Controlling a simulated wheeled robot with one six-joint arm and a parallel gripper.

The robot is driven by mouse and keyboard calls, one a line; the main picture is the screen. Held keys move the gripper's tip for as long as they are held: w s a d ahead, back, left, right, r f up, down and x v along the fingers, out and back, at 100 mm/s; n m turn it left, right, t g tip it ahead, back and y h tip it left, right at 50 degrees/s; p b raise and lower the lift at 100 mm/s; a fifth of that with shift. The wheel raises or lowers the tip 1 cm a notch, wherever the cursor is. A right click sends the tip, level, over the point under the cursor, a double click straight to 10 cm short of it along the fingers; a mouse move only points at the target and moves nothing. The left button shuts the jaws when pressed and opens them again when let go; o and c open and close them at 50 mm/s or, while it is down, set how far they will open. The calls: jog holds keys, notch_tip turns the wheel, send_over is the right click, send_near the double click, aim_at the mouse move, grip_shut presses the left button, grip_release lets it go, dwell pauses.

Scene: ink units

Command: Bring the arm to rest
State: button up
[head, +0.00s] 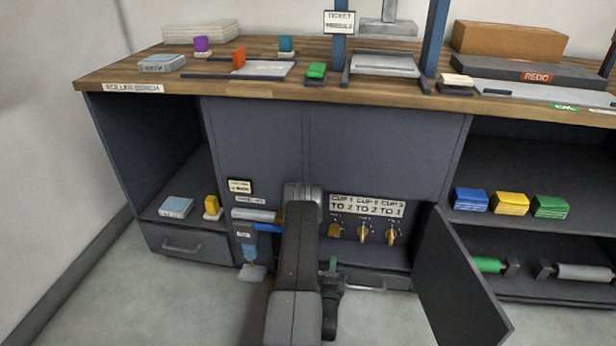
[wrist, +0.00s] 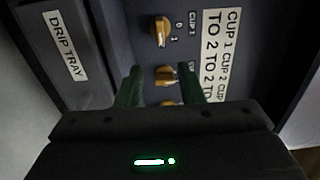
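My arm (head: 298,255) reaches forward and down to the lower front of the bench. My gripper (wrist: 160,78) shows two green fingers standing apart with nothing held between them. In the head view only a little green of my gripper (head: 333,264) shows beside the arm. It is just below a row of yellow knobs (head: 362,232) under a label reading CUP 1, CUP 2, CUP 3. In the wrist view a middle knob (wrist: 166,75) appears between and beyond the fingers; I cannot tell how far. Another knob (wrist: 160,33) lies farther up the picture.
An open cabinet door (head: 462,285) stands out to the right of my arm. A DRIP TRAY drawer (wrist: 66,45) lies left in the wrist view. A grey cylinder (head: 255,215) and blue nozzle (head: 250,250) are left of the arm. The floor (head: 190,300) at left is clear.

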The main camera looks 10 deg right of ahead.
aim_at(337, 237)
jog(key=shift+w, duration=0.1)
jog(key=b+x, duration=0.4)
jog(key=x, duration=0.9)
jog(key=shift+f, duration=0.1)
jog(key=shift+w+d, duration=0.1)
jog(key=shift+w, duration=0.25)
jog(key=shift+s, duration=0.1)
